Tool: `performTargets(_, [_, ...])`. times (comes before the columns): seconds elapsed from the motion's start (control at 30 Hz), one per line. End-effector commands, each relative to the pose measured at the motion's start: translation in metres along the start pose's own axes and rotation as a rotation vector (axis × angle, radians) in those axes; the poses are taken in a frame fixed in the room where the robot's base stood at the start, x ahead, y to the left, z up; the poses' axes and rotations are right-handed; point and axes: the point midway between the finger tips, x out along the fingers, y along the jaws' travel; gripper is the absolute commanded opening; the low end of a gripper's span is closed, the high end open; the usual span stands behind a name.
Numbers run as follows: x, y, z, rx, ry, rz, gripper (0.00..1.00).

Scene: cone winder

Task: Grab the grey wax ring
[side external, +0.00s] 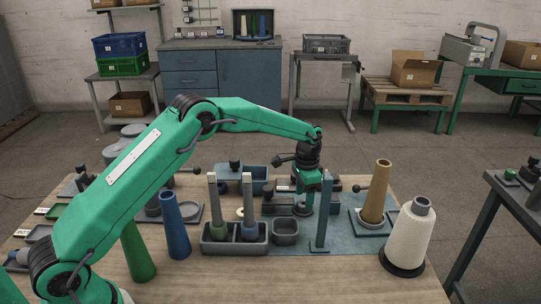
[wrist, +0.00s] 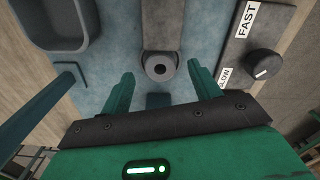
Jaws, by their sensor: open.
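A dark grey ring (wrist: 160,67) with a round hole shows in the wrist view, at the end of a grey bar (wrist: 163,25) over the blue-grey mat (wrist: 115,50). It looks like the grey wax ring. My gripper (wrist: 162,78) is open, with one green finger left and one right of the ring, and nothing is held. I cannot tell how far above the ring the fingertips are. In the side view my gripper (side external: 303,205) points down over the mat, behind a green upright post (side external: 322,215); the ring is not clearly visible there.
A speed-knob panel (wrist: 268,60) lies right of my gripper in the wrist view. A tan cone (side external: 377,190) and a white cone (side external: 408,238) stand to the right.

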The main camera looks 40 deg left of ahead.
Motion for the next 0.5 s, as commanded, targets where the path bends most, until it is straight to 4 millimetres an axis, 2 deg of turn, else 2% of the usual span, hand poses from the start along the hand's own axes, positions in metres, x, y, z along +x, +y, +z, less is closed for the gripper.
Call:
performTargets(0.1, [0.014,0.000,0.000,0.000,-0.002,0.001,0.62])
performTargets(0.2, [0.019,0.000,0.000,0.000,-0.001,0.000,0.62])
performTargets(0.5, [0.021,0.000,0.000,0.000,0.001,0.000,0.62])
